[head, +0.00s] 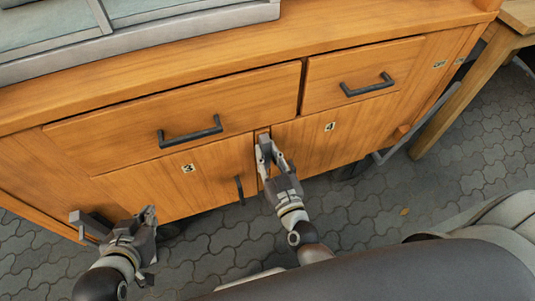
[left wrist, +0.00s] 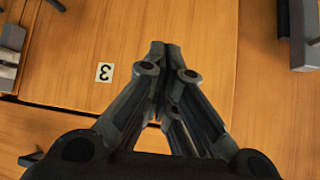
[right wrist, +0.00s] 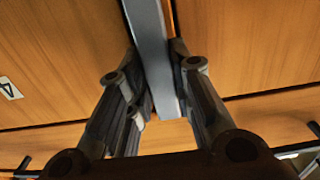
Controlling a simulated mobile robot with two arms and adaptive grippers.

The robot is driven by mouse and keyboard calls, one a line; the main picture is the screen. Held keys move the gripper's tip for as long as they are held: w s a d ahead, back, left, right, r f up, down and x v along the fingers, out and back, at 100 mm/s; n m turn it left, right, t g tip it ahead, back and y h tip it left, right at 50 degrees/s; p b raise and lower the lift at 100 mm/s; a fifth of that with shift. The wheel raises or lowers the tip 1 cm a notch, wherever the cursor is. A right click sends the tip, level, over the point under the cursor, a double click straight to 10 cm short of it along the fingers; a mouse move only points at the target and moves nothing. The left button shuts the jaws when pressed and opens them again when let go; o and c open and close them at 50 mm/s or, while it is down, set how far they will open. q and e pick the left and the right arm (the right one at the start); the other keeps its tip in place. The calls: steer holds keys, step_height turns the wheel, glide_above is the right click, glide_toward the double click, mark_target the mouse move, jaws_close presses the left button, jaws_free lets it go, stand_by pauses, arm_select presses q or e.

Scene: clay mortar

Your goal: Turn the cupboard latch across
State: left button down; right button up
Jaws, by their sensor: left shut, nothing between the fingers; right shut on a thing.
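A grey metal bar, the cupboard latch (right wrist: 152,70), lies lengthwise between my right gripper's fingers in the right wrist view. It sits at the seam between the two lower doors. My right gripper (head: 268,150) is shut on it and hides most of it in the head view. My left gripper (head: 150,213) is in front of the door marked 3 (head: 150,187), low on the left. Its fingers are shut together with nothing between them, as the left wrist view (left wrist: 158,48) shows. The door marked 4 (head: 345,135) is to the right of the latch.
A second grey fitting (head: 88,222) is at the left, close to my left gripper. Black handles (head: 190,135) are on the drawers above, and an upright black handle (head: 240,190) is on door 3. A wooden table leg (head: 455,95) is at the right. Paved floor (head: 390,205) is open at lower right.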

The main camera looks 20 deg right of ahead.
arm_select(q)
steer(key=shift+s, duration=0.1)
arm_select(e)
jaws_close()
